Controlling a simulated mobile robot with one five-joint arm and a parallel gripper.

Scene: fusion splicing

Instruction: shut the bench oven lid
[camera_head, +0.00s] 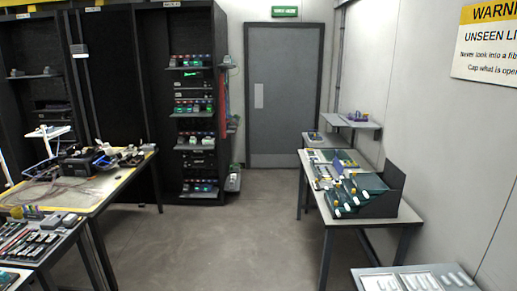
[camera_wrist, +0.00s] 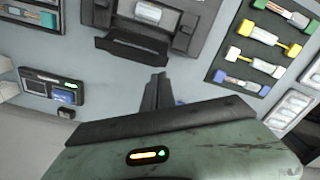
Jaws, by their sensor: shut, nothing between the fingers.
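In the wrist view, a grey unit (camera_wrist: 182,40) at the top centre looks like the bench oven. A dark flap (camera_wrist: 145,48) on its near side looks like its lid, and it appears open. A pale cylinder shows behind the flap. My gripper (camera_wrist: 160,76) is shut and empty, its fingers pointing at the flap from just below it in the picture. I cannot tell whether the fingertips touch it. The top of the unit is cut off by the frame. My gripper does not show in the head view, and I cannot pick out the oven there.
In the wrist view, a dark tray (camera_wrist: 222,75) of colourful capped parts lies right, and a small device with a screen (camera_wrist: 50,87) lies left. In the head view, crowded benches stand left (camera_head: 110,185) and right (camera_head: 318,190), with clear floor (camera_head: 215,235) between.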

